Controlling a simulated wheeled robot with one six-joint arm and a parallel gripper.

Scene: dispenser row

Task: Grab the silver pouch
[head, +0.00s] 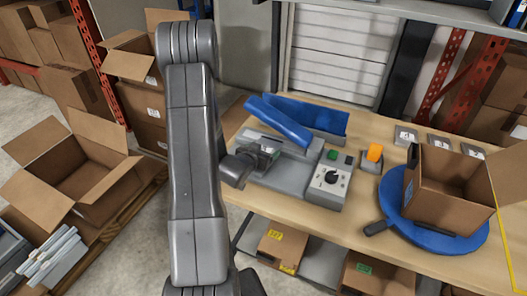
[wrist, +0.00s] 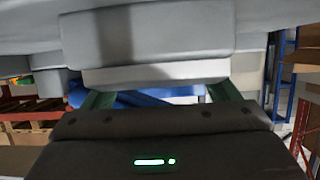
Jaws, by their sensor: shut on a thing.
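My gripper (head: 258,155) is at the grey sealing machine (head: 292,172) on the wooden bench, low beside its blue arm (head: 280,122). In the wrist view its two green fingers (wrist: 158,93) stand wide apart. A pale grey, flat-edged thing (wrist: 155,75) spans the gap between them, and the gripper is shut on it. I take it as the silver pouch; its full shape is hidden by the gripper in the head view.
A control box (head: 330,183) and an orange switch (head: 374,153) stand right of the machine. An open carton (head: 450,190) sits on a blue turntable (head: 400,222). An open box (head: 75,165) is at the left.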

